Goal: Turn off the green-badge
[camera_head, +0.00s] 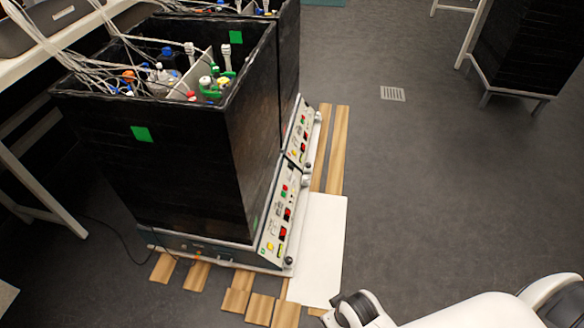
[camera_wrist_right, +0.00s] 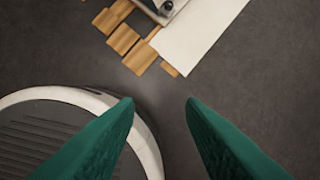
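The shaker bioreactor with green badges is a black open-topped box (camera_head: 180,170) at the left of the head view. One green badge (camera_head: 141,133) is on its near face and another green badge (camera_head: 236,37) is inside its far wall. Its sloped control panel (camera_head: 276,221) on the right side carries red, green and yellow switches, too small to read. My right gripper (camera_wrist_right: 160,102) shows two green fingers spread apart, with nothing between them, above the floor. In the head view only my white right arm shows at the bottom right. My left gripper is not in view.
A second black bioreactor stands behind the first, its panel (camera_head: 301,130) in line. Wooden slats (camera_head: 236,300) and a white sheet (camera_head: 318,245) lie on the floor by the panels. Another black unit (camera_head: 530,45) stands far right. The grey floor between is clear.

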